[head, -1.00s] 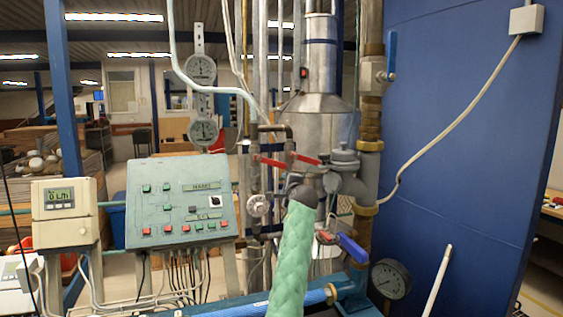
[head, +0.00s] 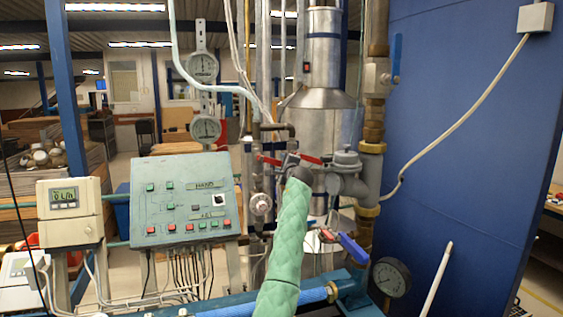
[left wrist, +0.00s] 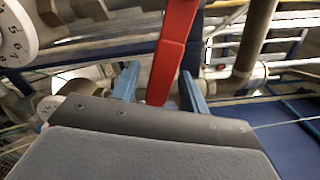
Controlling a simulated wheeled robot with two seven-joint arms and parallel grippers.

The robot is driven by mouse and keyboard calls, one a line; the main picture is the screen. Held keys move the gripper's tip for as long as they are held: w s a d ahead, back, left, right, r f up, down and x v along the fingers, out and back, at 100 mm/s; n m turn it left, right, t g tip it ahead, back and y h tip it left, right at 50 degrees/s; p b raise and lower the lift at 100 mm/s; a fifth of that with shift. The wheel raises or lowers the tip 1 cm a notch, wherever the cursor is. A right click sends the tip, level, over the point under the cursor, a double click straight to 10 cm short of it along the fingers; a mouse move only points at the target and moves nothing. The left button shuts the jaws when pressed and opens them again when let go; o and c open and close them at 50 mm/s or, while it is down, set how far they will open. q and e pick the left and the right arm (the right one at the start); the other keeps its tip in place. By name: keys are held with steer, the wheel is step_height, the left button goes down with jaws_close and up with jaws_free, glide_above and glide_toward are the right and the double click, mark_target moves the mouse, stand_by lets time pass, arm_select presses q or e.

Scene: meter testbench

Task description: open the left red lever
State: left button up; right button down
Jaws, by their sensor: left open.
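The left red lever (head: 268,160) shows on the pipework in the head view, its right end close to my gripper. A second red lever (head: 312,159) lies just to the right. My left gripper (head: 291,158), on the green-sleeved arm, is in front of the pipes between the two levers, small and partly hidden by its wrist. In the left wrist view, the two blue fingers (left wrist: 160,86) are apart, with a red lever (left wrist: 174,45) running down between them. I cannot tell whether they touch it, or which lever it is. My right gripper is out of view.
A control panel (head: 185,198) stands left of the pipes, with two round gauges (head: 203,67) above it. A blue-handled valve (head: 352,247) and a pressure gauge (head: 391,277) are low on the right. A blue wall (head: 470,150) bounds the right side.

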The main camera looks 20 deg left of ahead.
arm_select(q)
steer(key=shift+w+a+f, duration=0.1)
steer(key=shift+w+a, duration=0.05)
steer(key=shift+w, duration=0.1)
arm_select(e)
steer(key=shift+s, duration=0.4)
arm_select(q)
jaws_close()
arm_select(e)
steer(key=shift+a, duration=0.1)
